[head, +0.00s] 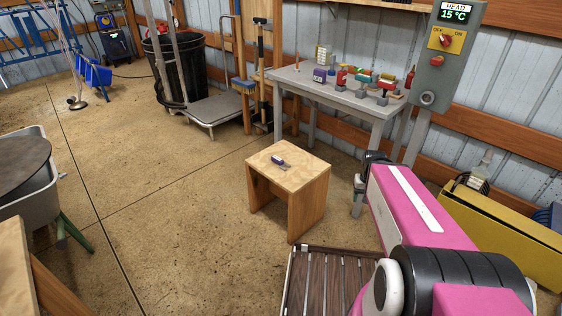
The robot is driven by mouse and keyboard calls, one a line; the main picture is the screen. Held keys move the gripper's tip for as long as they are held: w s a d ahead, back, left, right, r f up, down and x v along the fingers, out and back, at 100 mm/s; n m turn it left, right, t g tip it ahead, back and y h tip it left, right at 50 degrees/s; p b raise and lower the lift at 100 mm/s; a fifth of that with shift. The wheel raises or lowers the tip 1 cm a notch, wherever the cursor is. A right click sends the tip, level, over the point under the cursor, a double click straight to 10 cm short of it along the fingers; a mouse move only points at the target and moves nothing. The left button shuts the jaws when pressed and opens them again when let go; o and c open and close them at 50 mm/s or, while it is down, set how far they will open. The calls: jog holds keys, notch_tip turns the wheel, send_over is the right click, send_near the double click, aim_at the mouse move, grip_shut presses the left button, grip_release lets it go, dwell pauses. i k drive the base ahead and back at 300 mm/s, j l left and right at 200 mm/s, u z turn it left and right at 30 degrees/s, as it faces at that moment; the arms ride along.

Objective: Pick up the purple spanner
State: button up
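A small tool with a purple and white body and a grey metal end, which looks like the purple spanner (279,160), lies flat on top of a low wooden stool (300,176). It is too small to make out in detail. My gripper (356,210) points down at the far end of my pink arm, to the right of the stool and apart from it. It is small and dark, partly hidden by the arm, and its finger gap cannot be made out. I see nothing in it.
A grey workbench (345,98) with several coloured items stands behind the stool. A grey control post (434,75) and a yellow bin (505,230) are at right. A slatted wooden piece (325,283) lies in front. Open floor lies left of the stool.

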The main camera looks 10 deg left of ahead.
aim_at(279, 162)
jog(key=k+l+z, duration=0.2)
jog(key=z, duration=0.2)
jog(key=k+l+z, duration=0.1)
jog(key=l+z, duration=0.3)
jog(key=k+l+z, duration=0.1)
jog(key=l+z, duration=0.3)
jog(key=u, duration=2)
jog(key=i+u, duration=0.2)
jog(key=i+l, duration=0.2)
jog(key=i, duration=0.25)
jog(key=i+l+u, duration=0.15)
jog(key=i, duration=0.25)
jog(key=i+l, duration=0.25)
jog(key=i, duration=0.2)
